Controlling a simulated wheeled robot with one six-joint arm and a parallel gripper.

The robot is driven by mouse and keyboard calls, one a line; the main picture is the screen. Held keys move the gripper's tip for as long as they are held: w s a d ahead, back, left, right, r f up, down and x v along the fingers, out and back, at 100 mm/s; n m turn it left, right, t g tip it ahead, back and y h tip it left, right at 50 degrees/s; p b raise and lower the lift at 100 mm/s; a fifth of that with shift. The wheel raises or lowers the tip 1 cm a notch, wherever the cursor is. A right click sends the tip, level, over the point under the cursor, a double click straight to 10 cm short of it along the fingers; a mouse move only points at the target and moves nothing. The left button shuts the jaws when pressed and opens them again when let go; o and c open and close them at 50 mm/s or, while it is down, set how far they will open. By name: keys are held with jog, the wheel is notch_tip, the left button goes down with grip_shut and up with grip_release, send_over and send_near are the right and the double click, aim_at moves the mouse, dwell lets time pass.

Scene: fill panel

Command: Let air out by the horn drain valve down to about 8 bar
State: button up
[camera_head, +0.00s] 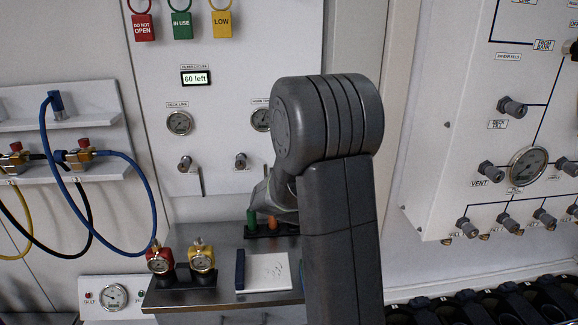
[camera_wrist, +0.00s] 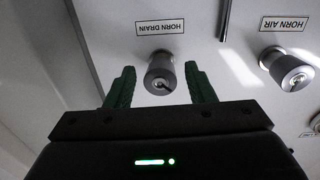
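The horn drain valve (camera_wrist: 160,76) is a grey round knob on the pale panel, beside its HORN DRAIN label (camera_wrist: 160,28) in the wrist view. My gripper (camera_wrist: 158,84) is open, with one green finger on each side of the knob. Gaps show between the fingers and the knob, so it does not look gripped. In the head view my arm hides the gripper and this valve. A gauge (camera_head: 261,119) under a partly hidden label starting with HORN is half covered by my arm; its reading is too small to tell.
The horn air knob (camera_wrist: 288,71) is close to the right in the wrist view. In the head view, a bench (camera_head: 222,240) below the panel holds red (camera_head: 159,259) and yellow (camera_head: 202,258) gauge fittings and a white pad (camera_head: 266,271). Another valve panel (camera_head: 450,150) stands at right.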

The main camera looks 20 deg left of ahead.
jog(key=shift+s, duration=0.1)
jog(key=b+v, duration=0.3)
jog(key=v, duration=1)
jog(key=shift+s+d, duration=0.2)
jog(key=shift+s, duration=0.1)
dwell(6.3)
